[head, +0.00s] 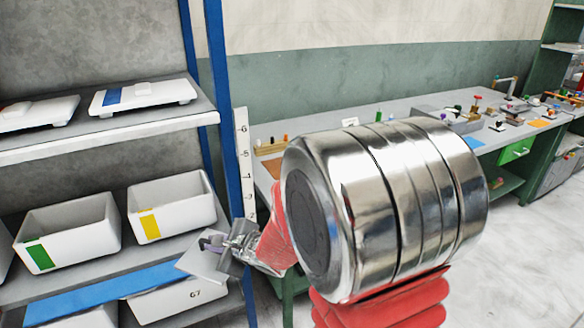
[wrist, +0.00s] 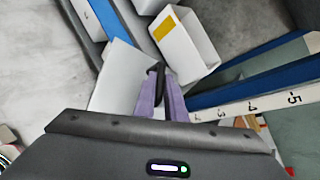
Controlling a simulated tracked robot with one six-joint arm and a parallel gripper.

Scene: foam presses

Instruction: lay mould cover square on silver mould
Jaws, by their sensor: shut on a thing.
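My gripper (head: 213,243) is shut on a flat pale grey plate (head: 203,264), which appears to be the mould cover. The plate is tilted and held in front of the shelf rack, off any surface. In the wrist view the purple fingers (wrist: 160,90) pinch the plate (wrist: 121,80) near one edge, with a dark part between the fingertips. I cannot make out the silver mould in either view; my large arm link hides part of the bench.
A shelf rack with a blue post (head: 220,80) stands left, close to my gripper. It holds a yellow-marked bin (head: 180,205), a green-marked bin (head: 70,235) and flat white devices (head: 143,97) above. A long bench (head: 370,112) with several small fixtures runs along the wall; floor at right is clear.

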